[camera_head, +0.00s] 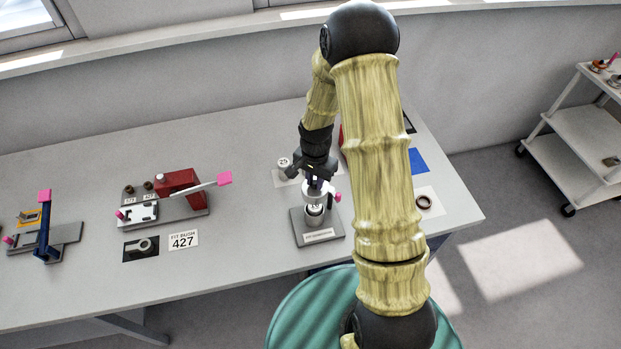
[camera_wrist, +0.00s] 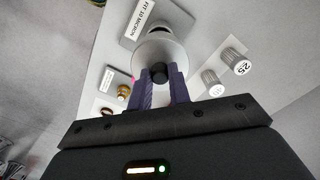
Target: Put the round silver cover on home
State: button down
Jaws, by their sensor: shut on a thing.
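My gripper (camera_head: 315,182) reaches down from above onto the right part of the table. In the wrist view its purple fingers (camera_wrist: 159,76) are shut on the black knob of the round silver cover (camera_wrist: 157,50). In the head view the cover (camera_head: 313,190) hangs level or nearly so just above a housing on a grey base (camera_head: 332,227). A white-topped cartridge marked 10 (camera_head: 314,208) shows below the cover. The base also shows in the wrist view, with its label FIT 10 MICRON (camera_wrist: 148,14). The cover hides part of the housing, so any contact is unclear.
A cartridge marked 25 (camera_head: 283,162) stands behind on a pale card; the wrist view shows another cartridge (camera_wrist: 212,83) beside it. A pink knob (camera_head: 338,197) is close right of the cover. A dark ring (camera_head: 423,202) lies right. A red press (camera_head: 178,183) stands left.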

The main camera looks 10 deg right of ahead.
jog(key=shift+f, duration=0.1)
jog(key=shift+f+b, duration=2)
jog(key=shift+f, duration=0.8)
jog(key=shift+f+b, duration=1.6)
jog(key=shift+f, duration=0.25)
jog(key=c, duration=0.8)
grip_release()
jog(key=shift+r, duration=0.1)
jog(key=shift+r+p, duration=2.45)
jog(key=shift+r, duration=1)
